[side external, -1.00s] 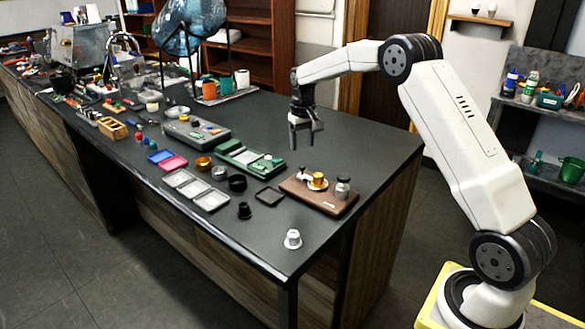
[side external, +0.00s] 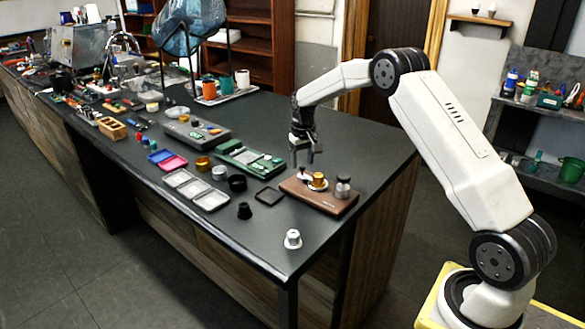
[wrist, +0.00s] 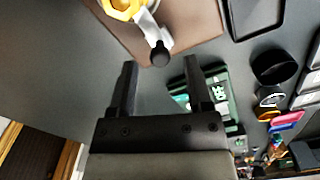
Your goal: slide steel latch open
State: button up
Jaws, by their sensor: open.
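The brown base board (side external: 325,199) lies near the right end of the dark bench. It carries a brass round part (side external: 317,180), also in the wrist view (wrist: 121,8). A flat silver lever with a dark knob, the likely steel latch, shows beside the brass part in the wrist view (wrist: 151,30). Its knob (side external: 301,171) shows at the board's far left in the side view. My gripper (side external: 303,160) points down just above this corner, open and empty. In the wrist view the knob is just beyond and between my fingertips (wrist: 160,61). I see no clear contact.
A metal cylinder (side external: 342,187) stands on the board's right. A green case (side external: 250,159) lies to the left, with a black square tray (side external: 269,197) in front of it. A small white-silver cup (side external: 292,239) stands near the front edge. Bench behind the board is clear.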

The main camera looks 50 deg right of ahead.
jog(key=shift+f, duration=0.75)
grip_shut()
jog(key=shift+r, duration=0.1)
dwell(0.9)
